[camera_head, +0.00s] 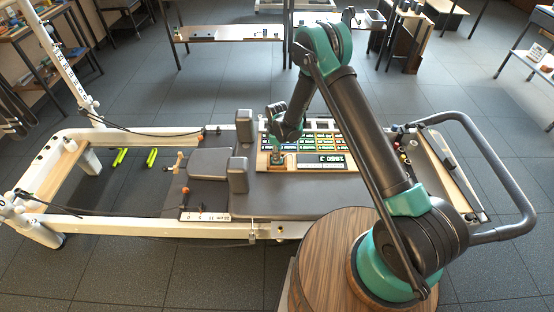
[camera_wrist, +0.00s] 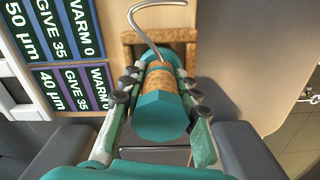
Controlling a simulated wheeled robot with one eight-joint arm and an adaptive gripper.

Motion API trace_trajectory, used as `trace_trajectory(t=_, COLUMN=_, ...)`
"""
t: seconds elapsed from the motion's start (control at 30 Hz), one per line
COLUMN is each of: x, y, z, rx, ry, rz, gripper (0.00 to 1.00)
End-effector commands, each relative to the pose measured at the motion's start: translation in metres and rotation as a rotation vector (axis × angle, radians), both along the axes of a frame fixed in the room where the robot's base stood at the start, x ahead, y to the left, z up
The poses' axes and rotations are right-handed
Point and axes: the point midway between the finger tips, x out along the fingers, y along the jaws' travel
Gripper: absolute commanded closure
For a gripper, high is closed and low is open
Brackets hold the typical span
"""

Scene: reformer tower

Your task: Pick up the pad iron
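A tool that looks like the pad iron shows in the wrist view, with a teal faceted end (camera_wrist: 160,117), an orange-brown mottled grip (camera_wrist: 161,80) and a bent metal rod (camera_wrist: 140,22) at its far end. My gripper (camera_wrist: 160,80) has its two fingers on either side of the grip. They are close to it, but I cannot tell whether both touch it. In the head view my gripper (camera_head: 277,152) points down at a small wooden block (camera_head: 277,162) beside the panel. The tool is too small there to make out.
The reformer's dark carriage (camera_head: 300,200) lies below, with upright shoulder blocks (camera_head: 238,174) just left of my gripper. A panel of coloured labels (camera_head: 320,135) with a display lies right of it. A wooden frame (camera_wrist: 130,40) stands behind the tool.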

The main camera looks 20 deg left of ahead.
Motion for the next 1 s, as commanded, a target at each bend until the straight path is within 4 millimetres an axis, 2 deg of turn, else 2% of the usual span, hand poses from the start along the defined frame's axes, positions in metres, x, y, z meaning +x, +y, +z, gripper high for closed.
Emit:
trace_trajectory(t=0.03, x=0.000, y=0.000, z=0.000, rx=0.000, ry=0.000, rz=0.000, gripper=0.79)
trace_trajectory(t=0.2, x=0.000, y=0.000, z=0.000, rx=0.000, ry=0.000, rz=0.000, gripper=1.00)
trace_trajectory(t=0.73, x=0.000, y=0.000, z=0.005, rx=0.000, ry=0.000, rz=0.000, gripper=1.00)
trace_trajectory(t=0.87, x=0.000, y=0.000, z=0.016, rx=0.000, ry=0.000, rz=0.000, gripper=1.00)
trace_trajectory(t=1.0, x=0.000, y=0.000, z=0.037, rx=0.000, ry=0.000, rz=0.000, gripper=1.00)
